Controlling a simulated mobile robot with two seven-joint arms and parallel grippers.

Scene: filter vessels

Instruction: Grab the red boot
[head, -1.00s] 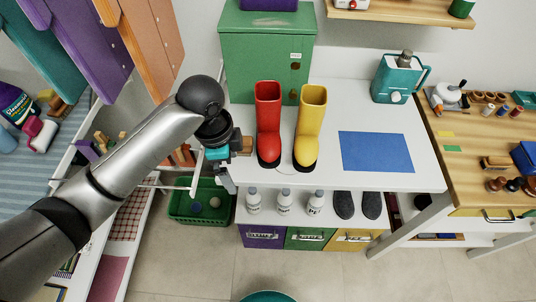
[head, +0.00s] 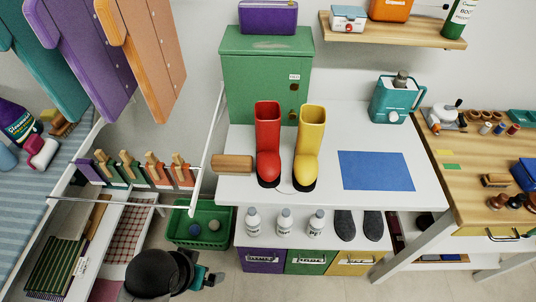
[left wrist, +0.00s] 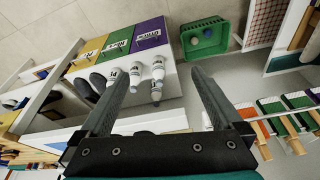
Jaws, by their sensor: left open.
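The red boot (head: 268,140) stands upright on the white tabletop, with a dark sole and its toe toward the front edge. A yellow boot (head: 308,148) stands close to its right. My left gripper (head: 208,279) is low at the bottom left of the head view, below and in front of the tabletop and well apart from the red boot. The wrist and hand partly hide its fingers there. In the left wrist view my left gripper (left wrist: 160,76) has its two dark fingers spread with nothing held between them. The red boot does not show in that view. My right gripper is not in view.
A wooden block or brush (head: 232,164) lies left of the red boot at the table's edge. A green cabinet (head: 262,75) stands behind the boots. A blue mat (head: 376,170) lies to the right. Bottles (head: 284,223) stand on the lower shelf beside a green basket (head: 200,238).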

